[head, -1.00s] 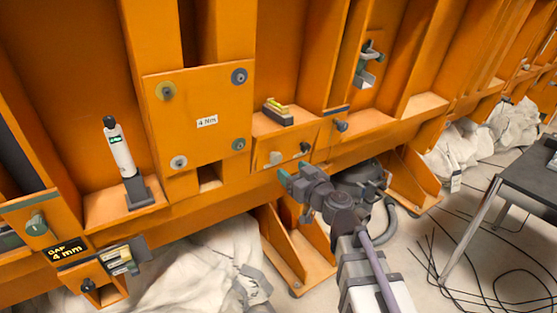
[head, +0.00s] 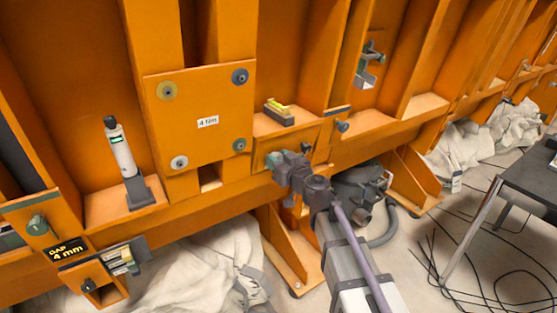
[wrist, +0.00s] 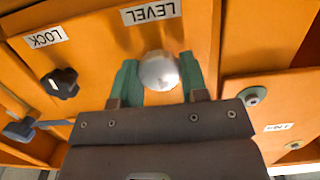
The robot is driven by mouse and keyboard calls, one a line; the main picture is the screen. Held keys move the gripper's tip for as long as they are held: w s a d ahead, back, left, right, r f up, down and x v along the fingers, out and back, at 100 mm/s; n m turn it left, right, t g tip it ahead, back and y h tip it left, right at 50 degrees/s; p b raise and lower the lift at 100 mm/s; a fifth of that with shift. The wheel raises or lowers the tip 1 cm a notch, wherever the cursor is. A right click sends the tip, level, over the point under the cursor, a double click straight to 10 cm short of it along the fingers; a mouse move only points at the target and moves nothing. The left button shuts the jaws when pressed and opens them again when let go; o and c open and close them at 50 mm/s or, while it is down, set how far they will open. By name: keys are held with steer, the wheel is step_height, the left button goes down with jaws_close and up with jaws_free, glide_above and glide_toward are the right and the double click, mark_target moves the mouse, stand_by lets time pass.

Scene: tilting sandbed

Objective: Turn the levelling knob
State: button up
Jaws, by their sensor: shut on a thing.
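The levelling knob (wrist: 158,71) is a round silver knob beside an upside-down LEVEL label (wrist: 151,12) in the wrist view. My gripper (wrist: 159,78) has its two green fingers on either side of the knob, shut on it. In the head view my gripper (head: 274,161) reaches the small orange panel under the ledge and covers the knob there. A black LOCK knob (wrist: 60,84) sits to the left in the wrist view, clear of the fingers; in the head view it shows just right of my gripper (head: 306,148).
A bubble level (head: 280,112) lies on the ledge above. A bolted plate marked 4 Nm (head: 208,122) and a white tool in a holder (head: 121,155) are to the left. A GAP 4 mm sign (head: 66,249) is at lower left. A dark table (head: 530,175) stands right.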

steer(key=shift+c, duration=0.8)
steer(key=shift+m, duration=0.4)
steer(key=shift+w+d+f+m+g+y+b, duration=0.15)
steer(key=shift+m+y+b, duration=0.3)
steer(key=shift+m, duration=1.4)
steer(key=shift+s+a+m+g+y+b, duration=0.1)
steer(key=shift+m+g+y+b, duration=0.3)
steer(key=shift+m, duration=1.5)
steer(key=shift+w+d+f+m+t+y+b, duration=0.1)
steer(key=shift+m+y+b, duration=0.4)
steer(key=shift+m, duration=1.35)
steer(key=shift+r+y, duration=0.1)
steer(key=shift+y, duration=0.15)
steer(key=o, duration=0.9)
steer(key=shift+c, duration=0.2)
steer(key=v, duration=1)
steer(key=shift+s+d+b, duration=0.3)
steer(key=shift+b, duration=0.15)
